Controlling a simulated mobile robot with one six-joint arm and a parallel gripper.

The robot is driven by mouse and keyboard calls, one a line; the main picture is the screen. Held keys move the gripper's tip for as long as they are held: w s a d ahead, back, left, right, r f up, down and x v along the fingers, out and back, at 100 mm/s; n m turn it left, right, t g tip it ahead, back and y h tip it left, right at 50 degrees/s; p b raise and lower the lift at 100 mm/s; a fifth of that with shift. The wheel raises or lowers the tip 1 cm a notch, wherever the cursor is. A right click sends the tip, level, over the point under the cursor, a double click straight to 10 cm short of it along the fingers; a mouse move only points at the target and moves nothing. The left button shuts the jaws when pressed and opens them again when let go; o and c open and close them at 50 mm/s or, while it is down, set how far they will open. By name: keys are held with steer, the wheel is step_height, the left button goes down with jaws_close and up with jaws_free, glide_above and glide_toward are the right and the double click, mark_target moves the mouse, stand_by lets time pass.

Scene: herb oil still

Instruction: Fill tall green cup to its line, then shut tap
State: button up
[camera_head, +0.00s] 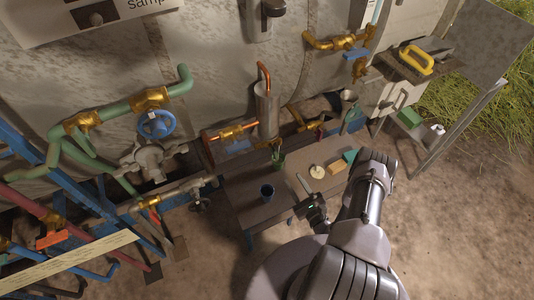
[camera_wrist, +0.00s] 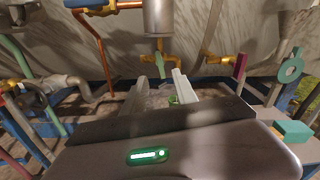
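The tall green cup (camera_head: 278,162) stands at the back of the low bench, below the metal cylinder. A small green part of it shows between my fingers in the wrist view (camera_wrist: 173,99). A brass tap with a green handle (camera_wrist: 160,68) hangs under the cylinder, above the cup. I cannot tell whether the tap is open, and neither the cup's line nor its level can be made out. My gripper (camera_head: 306,200) is in front of the cup and to its right, apart from it. Its two fingers (camera_wrist: 161,88) are spread and hold nothing.
A pale round item (camera_head: 317,172), a wooden block (camera_head: 337,167) and a teal block (camera_head: 349,156) lie to the right. Pipes and valves, including a blue handwheel (camera_head: 157,125), crowd the left.

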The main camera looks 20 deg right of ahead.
mark_target(276, 154)
steer(key=w+b, duration=0.1)
steer(key=w, duration=0.4)
steer(key=w+b, duration=0.2)
steer(key=w, duration=0.3)
steer(key=w+b, duration=0.2)
steer(key=w, duration=0.3)
steer(key=shift+a+f, duration=0.1)
steer(key=shift+a, duration=0.25)
steer(key=shift+w, duration=0.55)
jaws_close()
